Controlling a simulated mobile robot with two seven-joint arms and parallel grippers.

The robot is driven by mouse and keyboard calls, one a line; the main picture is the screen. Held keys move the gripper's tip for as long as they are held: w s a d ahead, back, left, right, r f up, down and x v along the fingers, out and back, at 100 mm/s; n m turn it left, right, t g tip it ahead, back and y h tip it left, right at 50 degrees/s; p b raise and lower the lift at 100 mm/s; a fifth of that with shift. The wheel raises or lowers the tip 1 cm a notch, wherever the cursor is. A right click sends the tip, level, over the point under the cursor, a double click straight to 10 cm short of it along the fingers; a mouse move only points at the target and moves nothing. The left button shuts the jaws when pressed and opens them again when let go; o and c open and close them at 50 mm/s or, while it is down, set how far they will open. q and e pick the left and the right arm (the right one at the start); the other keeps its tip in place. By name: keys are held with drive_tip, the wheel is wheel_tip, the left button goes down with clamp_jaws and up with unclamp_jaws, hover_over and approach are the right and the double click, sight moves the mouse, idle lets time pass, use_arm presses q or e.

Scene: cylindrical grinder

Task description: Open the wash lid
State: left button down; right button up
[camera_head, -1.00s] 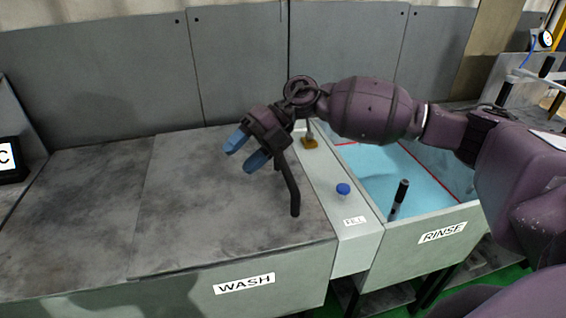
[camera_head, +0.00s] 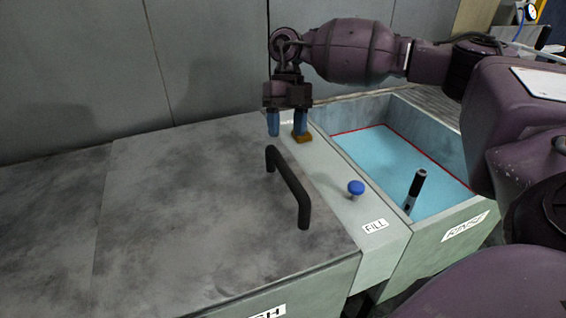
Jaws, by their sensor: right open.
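The wash lid (camera_head: 185,215) is a flat grey metal cover lying closed over the wash tank (camera_head: 320,289). Its black bar handle (camera_head: 288,188) stands up near the lid's right edge. My right gripper (camera_head: 287,131) points down with blue fingertips spread apart. It is empty and appears just beyond the far end of the handle, not around it; its exact height above the lid is hard to judge. My left gripper is not in view.
A strip with a blue FILL knob (camera_head: 356,188) and an orange-brown piece (camera_head: 303,138) lies right of the lid. The open rinse tank (camera_head: 468,226) holds blue liquid, with a black-handled upright piece (camera_head: 417,184) at its front. A grey wall panel (camera_head: 70,80) stands behind.

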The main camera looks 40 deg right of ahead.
sight(285, 164)
drive_tip(key=x, duration=0.8)
drive_tip(key=shift+f, duration=0.15)
clamp_jaws()
